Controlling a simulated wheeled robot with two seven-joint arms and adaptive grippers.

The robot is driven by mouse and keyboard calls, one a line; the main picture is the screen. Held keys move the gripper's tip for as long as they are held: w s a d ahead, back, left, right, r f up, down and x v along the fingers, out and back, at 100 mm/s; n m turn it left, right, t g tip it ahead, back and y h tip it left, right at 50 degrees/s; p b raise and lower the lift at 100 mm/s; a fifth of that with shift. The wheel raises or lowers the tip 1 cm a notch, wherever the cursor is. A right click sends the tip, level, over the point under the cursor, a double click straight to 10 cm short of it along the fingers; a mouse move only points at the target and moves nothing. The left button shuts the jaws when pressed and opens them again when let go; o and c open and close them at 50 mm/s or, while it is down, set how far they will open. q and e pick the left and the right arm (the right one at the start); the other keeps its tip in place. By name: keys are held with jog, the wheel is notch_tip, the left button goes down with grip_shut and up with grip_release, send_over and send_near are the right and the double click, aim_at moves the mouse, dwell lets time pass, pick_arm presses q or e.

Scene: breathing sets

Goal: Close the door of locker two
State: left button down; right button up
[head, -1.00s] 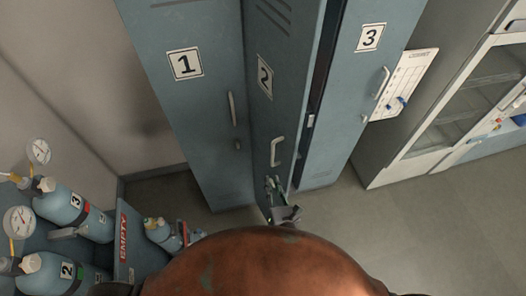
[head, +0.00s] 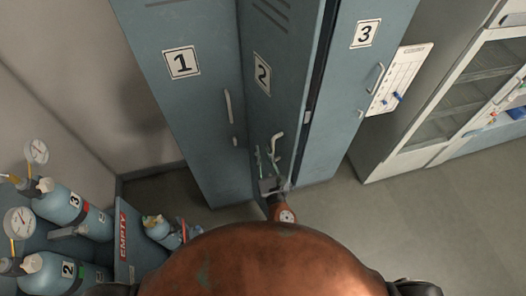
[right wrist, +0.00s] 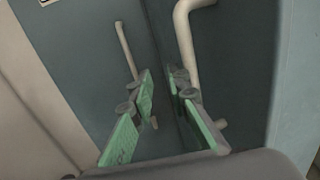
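Locker two's blue-grey door (head: 258,110), with its "2" label, stands slightly ajar, with a narrow dark gap along its right edge beside locker three. Its pale handle (head: 277,143) sits low on the door and also shows at the top of the right wrist view (right wrist: 187,42). My right gripper (head: 267,155) is at the lower part of this door, just below and left of the handle. In the right wrist view its green-padded fingers (right wrist: 161,90) are apart with nothing between them. I cannot tell whether they touch the door. My left gripper is out of view.
Locker one (head: 180,100) is on the left and locker three (head: 350,100) on the right, both shut. Gas cylinders (head: 62,205) stand at the lower left. A glass-fronted cabinet (head: 450,110) is at the right. The floor at lower right is clear.

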jog(key=shift+c, duration=0.5)
grip_shut()
jog(key=shift+c, duration=1.1)
grip_release()
jog(key=o, duration=0.3)
jog(key=shift+s, duration=0.15)
jog(key=shift+d+v, duration=0.2)
jog(key=shift+v, duration=1.25)
jog(key=shift+d+v, duration=0.2)
jog(key=shift+v, duration=1.25)
jog(key=shift+d+v, duration=0.2)
jog(key=shift+v, duration=1.25)
